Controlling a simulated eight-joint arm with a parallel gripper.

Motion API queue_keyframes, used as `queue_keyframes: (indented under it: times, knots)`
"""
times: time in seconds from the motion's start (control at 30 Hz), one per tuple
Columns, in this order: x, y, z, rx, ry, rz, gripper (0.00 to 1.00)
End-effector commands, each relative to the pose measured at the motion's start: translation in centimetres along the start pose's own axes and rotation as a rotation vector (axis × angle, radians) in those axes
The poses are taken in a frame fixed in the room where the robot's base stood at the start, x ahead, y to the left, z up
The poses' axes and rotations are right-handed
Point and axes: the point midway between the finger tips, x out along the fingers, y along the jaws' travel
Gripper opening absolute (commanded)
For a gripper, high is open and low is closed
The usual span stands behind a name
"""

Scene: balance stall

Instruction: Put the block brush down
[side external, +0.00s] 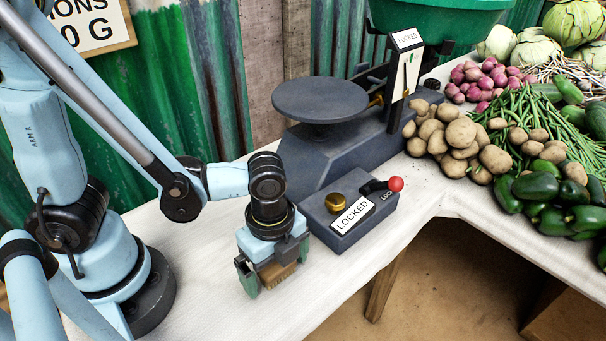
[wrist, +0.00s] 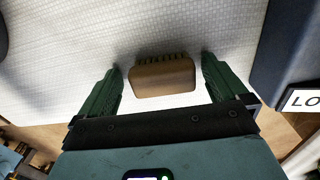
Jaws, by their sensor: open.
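The block brush (wrist: 162,79) is a brown wooden block with dark bristles along one side. In the wrist view it lies between my two green fingers, with a gap on each side. In the side external view the brush (side external: 278,274) shows low between the fingers, at the white table top (side external: 190,262). My gripper (side external: 268,285) is open around it, near the table's front edge. The gripper also shows in the wrist view (wrist: 162,82). The body of my gripper hides part of the brush in the side external view.
A dark box (side external: 350,215) with a LOCKED label, brass knob and red-tipped lever stands close right of my gripper. A weighing scale (side external: 340,150) stands behind it. Potatoes (side external: 460,135) and green peppers (side external: 555,195) lie at the right. The table left of my gripper is clear.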

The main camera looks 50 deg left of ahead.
Motion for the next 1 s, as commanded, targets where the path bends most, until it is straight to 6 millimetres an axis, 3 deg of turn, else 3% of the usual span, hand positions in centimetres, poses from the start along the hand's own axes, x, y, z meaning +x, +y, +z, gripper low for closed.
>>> queue_keyframes:
  times: [1.0]
  knots:
    - [-10.4,-0.2,0.0,-0.003,-0.002,-0.006,1.00]
